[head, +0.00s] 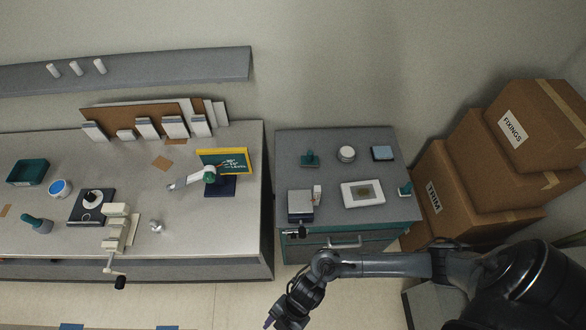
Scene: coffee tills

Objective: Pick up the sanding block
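No label marks the sanding block, so I cannot tell for certain which item it is. A small teal block with a raised grip (309,160) lies on the grey cabinet top, at the back left, and may be it. Another small teal-and-white item (405,188) is at the cabinet's right edge. My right gripper (270,323) hangs low at the bottom of the head view, in front of the cabinet and apart from all these things. Its fingers are partly cut off by the frame, so its opening is unclear. My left gripper is not in view.
The cabinet top (330,143) also holds a round white-topped tin (346,153), a blue-topped pad (382,153), a white framed plate (362,194) and a grey box device (300,205). A cluttered workbench (215,229) stands left. Cardboard boxes (470,215) are stacked right.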

